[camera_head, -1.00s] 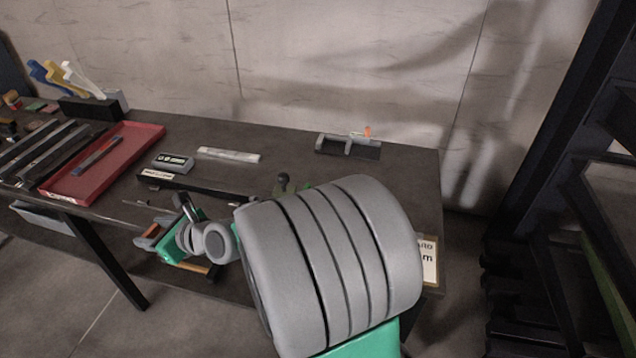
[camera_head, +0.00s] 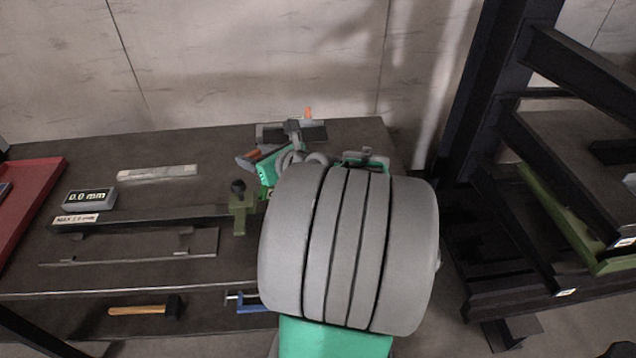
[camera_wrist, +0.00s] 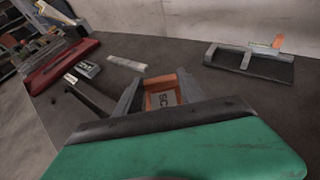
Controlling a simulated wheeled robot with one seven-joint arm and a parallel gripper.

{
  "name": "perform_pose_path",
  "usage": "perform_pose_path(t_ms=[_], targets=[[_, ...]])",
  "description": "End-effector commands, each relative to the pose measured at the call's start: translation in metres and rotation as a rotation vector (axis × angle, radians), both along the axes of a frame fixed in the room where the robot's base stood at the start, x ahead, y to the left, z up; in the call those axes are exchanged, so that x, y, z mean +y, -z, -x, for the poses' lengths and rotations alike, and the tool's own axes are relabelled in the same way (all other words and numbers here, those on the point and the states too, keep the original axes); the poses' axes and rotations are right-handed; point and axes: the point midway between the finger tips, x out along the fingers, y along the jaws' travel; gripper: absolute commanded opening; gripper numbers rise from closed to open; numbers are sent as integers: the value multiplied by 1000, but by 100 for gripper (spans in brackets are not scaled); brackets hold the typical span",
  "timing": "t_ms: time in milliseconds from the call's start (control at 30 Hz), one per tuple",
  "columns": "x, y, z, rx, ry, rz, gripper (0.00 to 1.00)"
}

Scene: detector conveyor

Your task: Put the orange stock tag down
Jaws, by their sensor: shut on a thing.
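The orange stock tag (camera_wrist: 163,98) is between the two fingers of my gripper (camera_wrist: 160,92) in the wrist view. In the head view my gripper (camera_head: 247,160) is over the right part of the dark workbench (camera_head: 150,155), pointing left. I cannot tell whether the tag touches the bench top.
A grey fixture on a dark plate (camera_wrist: 250,62), with an orange piece, sits at the bench's back right. A gauge reading 0.0 mm (camera_head: 90,198), a pale strip (camera_head: 157,172), a green clamp (camera_head: 241,205) and a red tray (camera_head: 30,205) are left. A dark rack (camera_head: 545,130) stands right.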

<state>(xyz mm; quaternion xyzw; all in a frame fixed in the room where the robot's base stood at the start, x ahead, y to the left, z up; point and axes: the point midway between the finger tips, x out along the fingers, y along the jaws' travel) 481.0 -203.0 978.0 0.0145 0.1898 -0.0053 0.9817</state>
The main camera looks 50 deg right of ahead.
Motion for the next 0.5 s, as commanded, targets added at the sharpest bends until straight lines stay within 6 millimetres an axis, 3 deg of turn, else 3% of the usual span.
perform_pose_path(t_ms=[33, 200, 300, 400, 500], targets=[[-33, 7, 19, -1, 59, 3, 8], [-107, 7, 85, 4, 200, 15, 8], [-131, 5, 116, 9, 252, 21, 8], [-143, 4, 134, 14, 281, 26, 8], [-147, 6, 134, 16, 287, 26, 8]])
